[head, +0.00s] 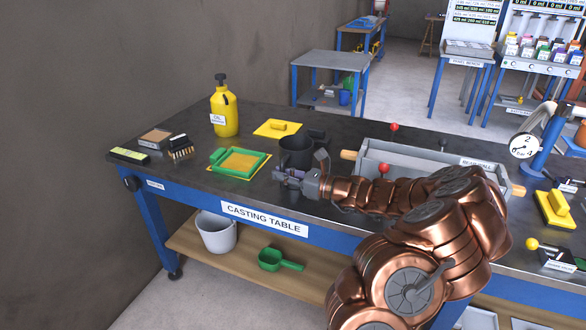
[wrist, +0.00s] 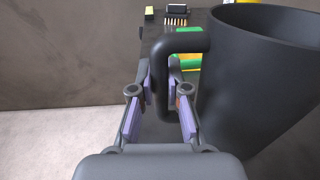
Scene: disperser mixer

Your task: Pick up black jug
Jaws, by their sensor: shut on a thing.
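The black jug (head: 293,153) stands upright on the dark top of the casting table, right of the green-framed yellow pad. It fills the right side of the wrist view (wrist: 255,85), its handle (wrist: 172,85) pointing left. My gripper (head: 300,180) is at the near side of the jug. In the wrist view its two purple-padded fingers (wrist: 168,95) are on either side of the handle's vertical bar, shut on it. The exact contact is partly hidden by the fingers. I cannot tell whether the jug's base touches the table.
A grey bucket (head: 216,233) and green scoop (head: 280,260) are on the lower shelf.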

